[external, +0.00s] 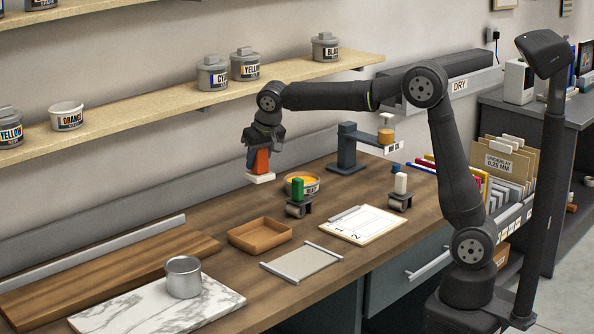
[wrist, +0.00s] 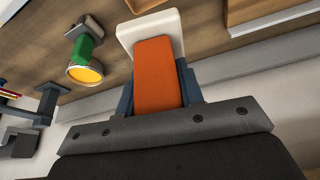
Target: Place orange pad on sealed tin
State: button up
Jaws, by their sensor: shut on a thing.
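My gripper (external: 260,158) is shut on the orange pad (external: 261,162), an orange block with a white base. It holds the pad above the back of the wooden bench, left of the open tin. In the wrist view the orange block (wrist: 157,75) sits between my dark fingers, its white base at the far end. A tin (external: 302,186) with orange-yellow contents stands open on the bench. I cannot tell which is the sealed tin.
Green-handled (external: 298,190) and white-handled (external: 400,184) pieces sit on small dark stands. A wooden tray (external: 260,236), a clipboard (external: 364,223), a marble slab (external: 130,310) with a metal cup (external: 183,277) occupy the bench. A dark post stand (external: 347,150) rises right of the gripper.

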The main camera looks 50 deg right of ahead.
jog(key=s+a+r+n+y, duration=0.15)
jog(key=s+a+n, duration=0.3)
jog(key=a, duration=0.95)
jog(key=n, duration=0.2)
send_over(196, 264)
jog(key=shift+y, duration=0.45)
notch_tip(196, 264, down, 6)
jog(key=shift+d+r, duration=0.1)
jog(key=shift+r, duration=0.05)
jog(key=shift+f, duration=1.85)
jog(key=o, duration=0.6)
jog(key=shift+f, duration=0.15)
jog(key=shift+c, duration=0.2)
jog(key=o, duration=0.4)
jog(key=shift+o, duration=0.2)
